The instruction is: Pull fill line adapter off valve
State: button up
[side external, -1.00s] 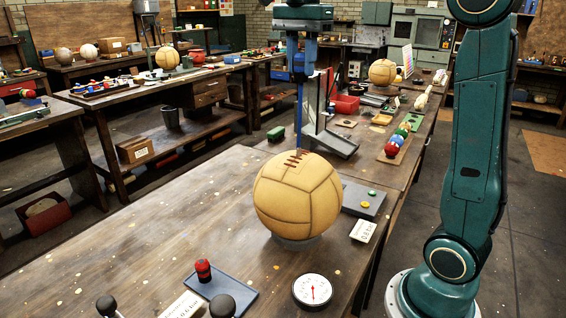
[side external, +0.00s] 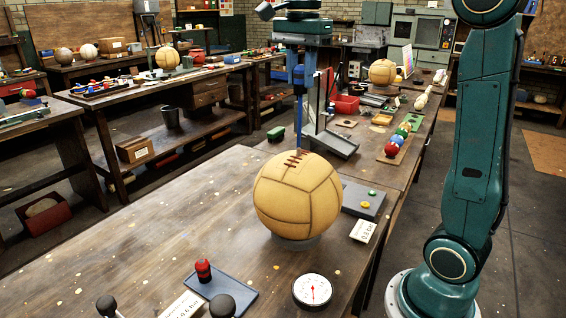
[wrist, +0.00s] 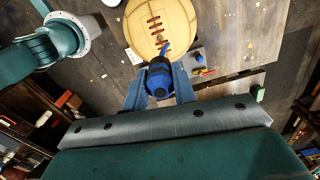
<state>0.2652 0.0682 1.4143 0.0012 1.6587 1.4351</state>
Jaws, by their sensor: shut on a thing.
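A tan leather ball (side external: 298,200) with brown lacing sits on a low grey ring stand on the wooden bench; it also shows in the wrist view (wrist: 148,18). My gripper (wrist: 160,88) is above the ball, its two fingers closed around a blue and black fill line adapter (wrist: 160,78). A thin blue tip points from the adapter towards the ball beside the lacing. In the side view the blue adapter (side external: 299,78) stands upright above the ball, its slim lower end reaching the ball's top. The valve is hidden, and I cannot tell whether the tip is seated in it.
A dial gauge (side external: 312,291) and a tray (side external: 232,297) with a red-capped piece (side external: 203,270) lie in front of the ball. A grey stand (side external: 330,140) is behind the ball. The bench left is clear.

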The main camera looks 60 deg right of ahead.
jog(key=shift+f, duration=4.85)
